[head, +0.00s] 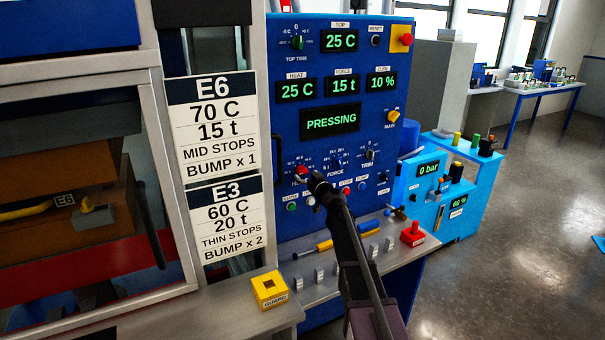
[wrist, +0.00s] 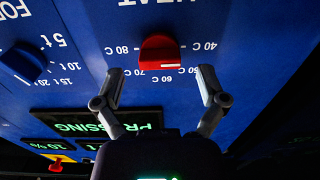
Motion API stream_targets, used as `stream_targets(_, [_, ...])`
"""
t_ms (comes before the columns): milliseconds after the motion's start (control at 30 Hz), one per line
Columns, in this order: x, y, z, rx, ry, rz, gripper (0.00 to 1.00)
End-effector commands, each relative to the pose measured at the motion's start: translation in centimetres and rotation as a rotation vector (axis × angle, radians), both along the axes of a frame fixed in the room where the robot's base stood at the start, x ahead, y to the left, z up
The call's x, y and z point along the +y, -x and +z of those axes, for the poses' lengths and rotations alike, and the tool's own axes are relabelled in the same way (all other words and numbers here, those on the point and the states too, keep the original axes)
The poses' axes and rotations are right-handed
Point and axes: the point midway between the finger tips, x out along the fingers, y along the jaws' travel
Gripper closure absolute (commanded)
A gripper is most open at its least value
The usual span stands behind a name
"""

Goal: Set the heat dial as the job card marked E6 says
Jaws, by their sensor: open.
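The E6 job card (head: 211,125) reads 70 C, 15 t, MID STOPS, BUMP x 1. The red heat dial (head: 301,169) is low on the blue control panel (head: 290,220), partly hidden by my gripper (head: 314,182). In the wrist view, upside down, the heat dial (wrist: 158,50) shows between the fingertips of my gripper (wrist: 160,74). The gripper is open, its fingers apart from the dial at either side. Scale marks from 40 C to 80 C surround the dial; its exact setting is unclear. The HEAT display (head: 296,90) reads 25 C.
The E3 card (head: 225,217) hangs below. The blue force dial (wrist: 24,62) is beside the heat dial. The middle display (head: 330,121) reads PRESSING. A yellow GUARD block (head: 270,290), a screwdriver (head: 330,243) and a red button box (head: 412,234) are on the ledge.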

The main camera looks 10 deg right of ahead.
Motion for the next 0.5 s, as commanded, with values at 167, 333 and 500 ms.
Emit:
stream_targets(167, [0.6,-2.1,0.0,0.0,0.0,0.001,0.09])
stream_targets(333, [0.9,-2.8,0.0,0.0,0.0,0.0,0.09])
stream_targets(500, [0.9,-2.9,0.0,0.0,0.0,0.0,0.09])
